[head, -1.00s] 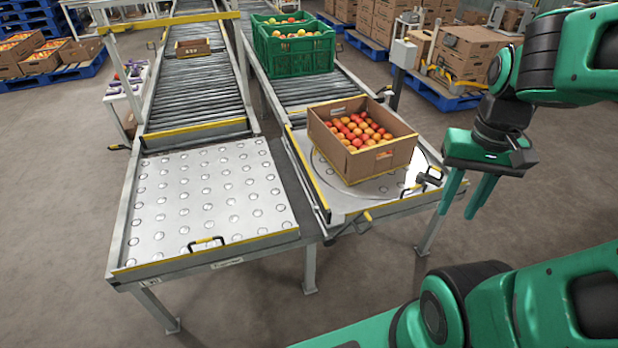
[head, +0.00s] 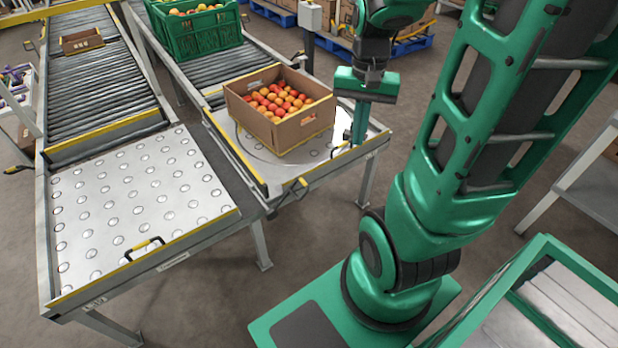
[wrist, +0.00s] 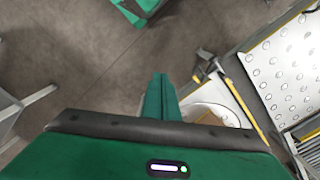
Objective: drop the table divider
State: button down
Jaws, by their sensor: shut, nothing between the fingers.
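The table divider (head: 236,152) is a yellow-edged strip along the left side of the turntable table (head: 345,152), between it and the ball-studded table. From these views I cannot tell how far it stands above the tables. A yellow-and-black handle (head: 297,186) sits at the turntable table's front corner near the divider's front end. My gripper (head: 358,140) is shut and empty, fingers pointing down at the right edge of the turntable table, apart from the divider. In the wrist view the shut fingers (wrist: 158,95) show, with a yellow bar (wrist: 245,100) to their right.
The ball table (head: 130,205) on the left is empty. A small carton (head: 82,40) is on the left conveyor. Bare floor lies in front of the tables.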

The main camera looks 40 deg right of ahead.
jog(key=w+d+f+m+y, duration=0.1)
jog(key=w+f+m, duration=0.3)
jog(key=w+f, duration=0.4)
jog(key=w+d+f+m+y, duration=0.1)
jog(key=w+d+f+m, duration=0.2)
jog(key=w+f, duration=0.5)
notch_tip(320, 180, down, 6)
jog(key=shift+w+r+m+y, duration=0.15)
jog(key=shift+r+m+y, duration=0.05)
jog(key=shift+m+y, duration=0.25)
jog(key=shift+d, duration=0.1)
jog(key=x, duration=1)
jog(key=shift+w+a+r, duration=0.1)
jog(key=shift+a+r, duration=0.45)
jog(key=shift+a, duration=0.25)
jog(key=shift+a+r, duration=0.55)
jog(key=shift+a, duration=0.2)
